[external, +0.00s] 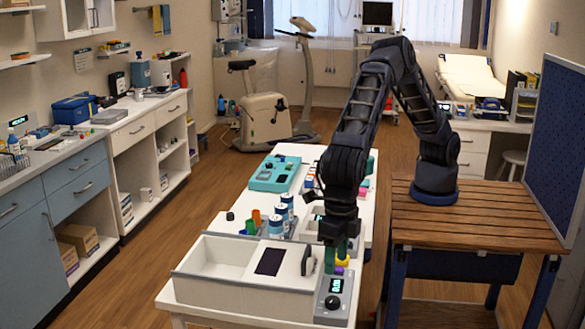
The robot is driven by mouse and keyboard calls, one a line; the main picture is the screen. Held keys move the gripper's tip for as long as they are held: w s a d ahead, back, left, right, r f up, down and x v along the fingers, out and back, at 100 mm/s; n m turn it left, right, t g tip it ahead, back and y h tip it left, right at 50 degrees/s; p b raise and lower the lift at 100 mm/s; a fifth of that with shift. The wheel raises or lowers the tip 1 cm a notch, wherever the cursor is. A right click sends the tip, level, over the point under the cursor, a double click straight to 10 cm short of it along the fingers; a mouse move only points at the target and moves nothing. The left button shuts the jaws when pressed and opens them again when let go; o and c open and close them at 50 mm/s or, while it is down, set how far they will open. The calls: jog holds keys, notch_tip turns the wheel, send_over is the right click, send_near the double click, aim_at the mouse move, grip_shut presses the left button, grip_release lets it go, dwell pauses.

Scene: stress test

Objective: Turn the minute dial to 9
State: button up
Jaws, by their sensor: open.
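A grey timer panel (323,312) sits at the near right corner of the white table. It has a small lit display (336,285) whose digits are too small to read surely. A round black dial (333,302) is below the display. No minute label or pointer is legible. My gripper (337,246) points down above the table, behind the panel and apart from the dial. Its jaws are open, though small and dark here. A green piece (343,254) and yellow and purple pieces (341,266) are close below the gripper; I cannot tell whether any touches it.
A white open box (215,285) stands left of the panel, with a dark square (270,262) on it. Blue-and-white cans (276,227) and orange and green pieces stand behind it. A teal tray (274,175) lies farther back. A slatted wooden table (480,215) carries my arm's base.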

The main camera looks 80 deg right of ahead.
aim_at(332, 299)
jog(key=f, duration=1)
jog(key=shift+w+a+f, duration=0.1)
jog(key=shift+a+f, duration=0.1)
jog(key=shift+f, duration=0.1)
jog(key=shift+c, duration=0.2)
jog(key=c, duration=0.9)
